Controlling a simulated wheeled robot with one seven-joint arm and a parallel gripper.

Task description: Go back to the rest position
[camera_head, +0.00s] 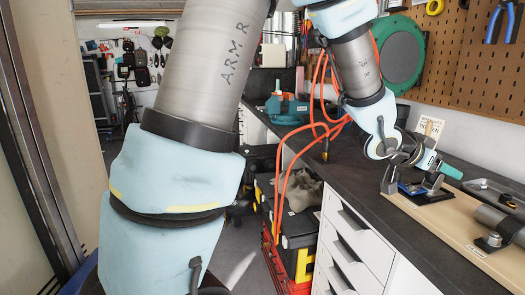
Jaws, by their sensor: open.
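My arm comes down from the top of the head view and bends to the right over the dark bench top (345,170). My gripper (428,172) is at the arm's end, low over the wooden board (455,235) on the bench. It is small in the view and its fingers are hard to make out. It is close to a small dark and blue fixture (425,191) on the board. I cannot tell whether they touch. A teal piece (450,170) shows just right of the gripper.
A grey metal cylinder (498,222) lies at the board's right. A teal vise (287,108) stands farther back. A pegboard (450,60) with tools rises behind.

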